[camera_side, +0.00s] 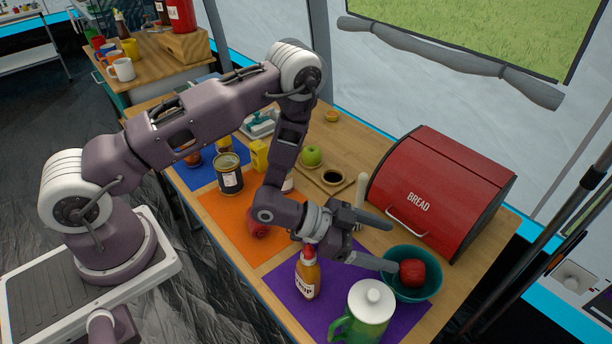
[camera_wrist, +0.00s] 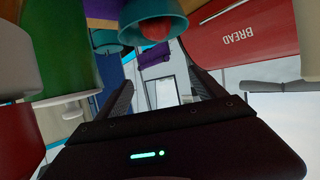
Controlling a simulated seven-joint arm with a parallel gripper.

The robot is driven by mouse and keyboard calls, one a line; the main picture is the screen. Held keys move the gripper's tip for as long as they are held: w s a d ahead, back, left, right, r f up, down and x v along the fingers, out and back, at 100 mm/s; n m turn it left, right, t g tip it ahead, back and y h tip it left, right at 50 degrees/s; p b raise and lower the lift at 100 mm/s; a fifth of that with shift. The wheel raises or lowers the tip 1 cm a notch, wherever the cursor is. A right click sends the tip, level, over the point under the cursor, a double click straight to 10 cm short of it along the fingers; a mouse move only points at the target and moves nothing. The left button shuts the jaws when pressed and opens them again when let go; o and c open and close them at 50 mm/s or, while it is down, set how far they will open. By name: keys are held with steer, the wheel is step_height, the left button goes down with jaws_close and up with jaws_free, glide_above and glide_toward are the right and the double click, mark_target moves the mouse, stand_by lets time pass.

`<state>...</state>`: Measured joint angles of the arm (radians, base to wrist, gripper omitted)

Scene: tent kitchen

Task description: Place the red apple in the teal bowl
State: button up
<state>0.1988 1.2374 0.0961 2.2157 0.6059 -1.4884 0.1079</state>
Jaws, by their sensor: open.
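The red apple (camera_side: 412,271) sits inside the teal bowl (camera_side: 431,290), at the right of the table in front of the bread box. In the wrist view the bowl (camera_wrist: 135,35) is at the top, with the apple (camera_wrist: 155,30) showing in it. My gripper (camera_side: 392,247) is open, with nothing between its fingers. It is to the left of the apple, and one fingertip overlaps the bowl's left rim in the side view. I cannot tell whether that finger touches the bowl. In the wrist view both fingers (camera_wrist: 162,82) are spread wide, apart from the apple.
The red bread box (camera_side: 440,190) stands behind the bowl. A green pitcher (camera_side: 365,315) with a white lid and a yellow bottle (camera_side: 307,275) with a red cap stand in front on the purple mat (camera_side: 285,285). A green apple (camera_side: 312,156) lies farther back.

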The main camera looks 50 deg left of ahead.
steer(key=w+a+r+n+y, duration=0.1)
steer(key=w+a+r+y, duration=0.15)
steer(key=a+r, duration=0.4)
steer(key=w+a+r+n+y, duration=0.2)
steer(key=a+r+y, duration=0.2)
steer(key=r, duration=0.6)
steer(key=s+a+r+n+y, duration=0.3)
steer(key=s+a+r, duration=0.3)
steer(key=s+r, duration=0.25)
steer(key=s+r+n+g, duration=0.2)
steer(key=s+n+g, duration=0.1)
steer(key=s, duration=1.8)
steer(key=shift+s+a+r+g, duration=0.2)
steer(key=shift+a+r+g, duration=0.2)
steer(key=shift+a+g, duration=0.1)
